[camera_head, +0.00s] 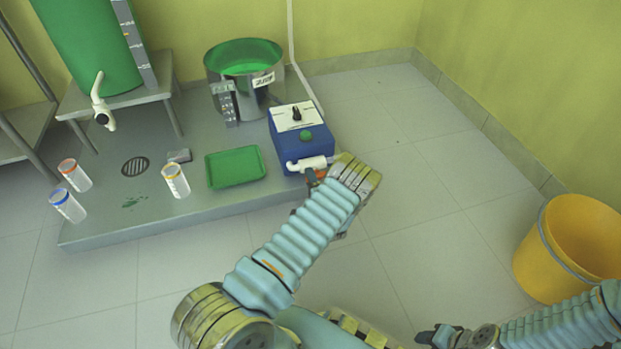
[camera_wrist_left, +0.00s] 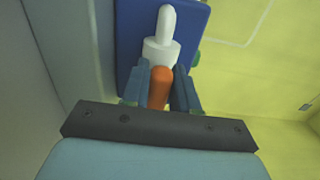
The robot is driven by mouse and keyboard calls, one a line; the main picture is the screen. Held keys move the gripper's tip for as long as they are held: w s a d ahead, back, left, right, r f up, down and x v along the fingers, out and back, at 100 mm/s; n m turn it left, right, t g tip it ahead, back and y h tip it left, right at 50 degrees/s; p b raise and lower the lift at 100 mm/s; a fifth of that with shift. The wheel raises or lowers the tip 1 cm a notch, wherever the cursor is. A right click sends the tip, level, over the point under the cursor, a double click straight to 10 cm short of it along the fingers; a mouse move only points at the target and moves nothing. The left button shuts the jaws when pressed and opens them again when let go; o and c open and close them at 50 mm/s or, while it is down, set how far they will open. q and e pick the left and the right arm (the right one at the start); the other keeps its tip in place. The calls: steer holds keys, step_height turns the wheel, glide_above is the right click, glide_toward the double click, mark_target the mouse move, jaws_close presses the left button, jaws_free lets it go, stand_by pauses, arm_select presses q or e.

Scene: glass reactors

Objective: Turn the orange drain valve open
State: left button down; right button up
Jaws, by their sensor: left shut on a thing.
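The orange drain valve (camera_wrist_left: 159,88) sits below a white pipe fitting (camera_wrist_left: 161,48) on the front of the blue box (camera_head: 293,152). In the head view only a bit of the orange valve (camera_head: 320,173) shows beside my gripper. My left gripper (camera_wrist_left: 161,92) is shut on the orange valve, with one finger on each side of it. In the head view my left gripper (camera_head: 313,180) is at the white fitting, partly hidden by my wrist. My right gripper (camera_head: 428,335) is low at the bottom edge, and its fingers are too small to read.
On the grey platform (camera_head: 100,232) are a green tray (camera_head: 236,167), a steel pot (camera_head: 240,72) with green contents, and several clear cylinders, one orange-rimmed (camera_head: 176,182). A green tank (camera_head: 90,45) stands at the back left. A yellow bucket (camera_head: 550,262) stands on the right floor.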

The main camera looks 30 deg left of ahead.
arm_select(q)
steer(key=shift+f, duration=0.1)
stand_by(0.4)
steer(key=c, duration=1)
jaws_free()
steer(key=shift+o, duration=0.2)
steer(key=p+v, duration=0.2)
steer(key=v, duration=1.2)
steer(key=shift+a, duration=0.1)
